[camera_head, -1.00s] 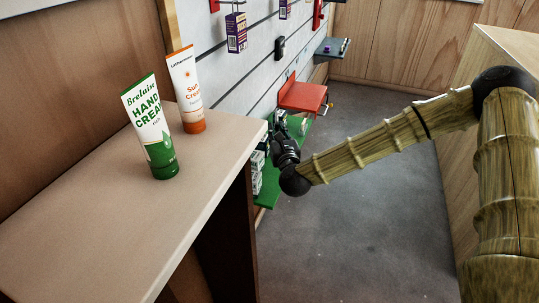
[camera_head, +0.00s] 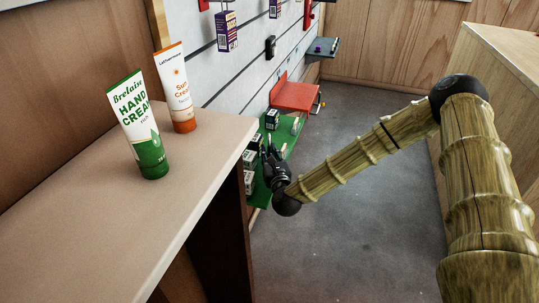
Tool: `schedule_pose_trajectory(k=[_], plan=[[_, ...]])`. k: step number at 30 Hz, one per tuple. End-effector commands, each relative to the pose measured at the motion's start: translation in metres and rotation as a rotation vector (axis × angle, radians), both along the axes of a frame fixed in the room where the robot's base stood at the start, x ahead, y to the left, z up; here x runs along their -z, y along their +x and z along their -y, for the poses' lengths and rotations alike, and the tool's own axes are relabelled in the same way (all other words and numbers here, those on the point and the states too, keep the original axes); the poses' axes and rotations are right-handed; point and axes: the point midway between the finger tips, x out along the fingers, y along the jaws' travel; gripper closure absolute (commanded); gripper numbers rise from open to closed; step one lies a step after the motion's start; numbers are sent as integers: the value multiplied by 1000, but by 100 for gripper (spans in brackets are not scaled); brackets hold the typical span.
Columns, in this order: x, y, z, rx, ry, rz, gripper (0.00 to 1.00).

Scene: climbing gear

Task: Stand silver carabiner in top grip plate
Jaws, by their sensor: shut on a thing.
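My gripper (camera_head: 268,155) is in the middle of the head view, at the end of my arm, in front of a green shelf (camera_head: 289,142). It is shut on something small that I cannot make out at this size. Its fingers point up and away from me. I cannot identify the silver carabiner anywhere in the view. No part is clearly recognisable as the top grip plate.
Small dark-and-white boxes (camera_head: 272,119) stand on the green shelf. A red shelf (camera_head: 293,95) and a grey-teal shelf (camera_head: 322,48) lie beyond along the slatted wall. Hand cream (camera_head: 138,123) and sun cream (camera_head: 177,88) stand on the left counter (camera_head: 130,215).

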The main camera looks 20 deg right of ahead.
Motion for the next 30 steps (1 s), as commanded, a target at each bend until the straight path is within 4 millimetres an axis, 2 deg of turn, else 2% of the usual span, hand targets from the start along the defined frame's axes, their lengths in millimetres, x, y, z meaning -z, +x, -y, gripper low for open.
schedule_pose_trajectory(k=[12, 13, 16, 17, 30], plan=[[6, 0, 0, 0, 1, 2, 100], [6, 0, 0, 0, 1, 1, 79], [5, 0, 0, 0, 0, 1, 61], [5, 0, 0, 0, 0, 1, 59], [2, -3, 0, 0, 0, 0, 59]])
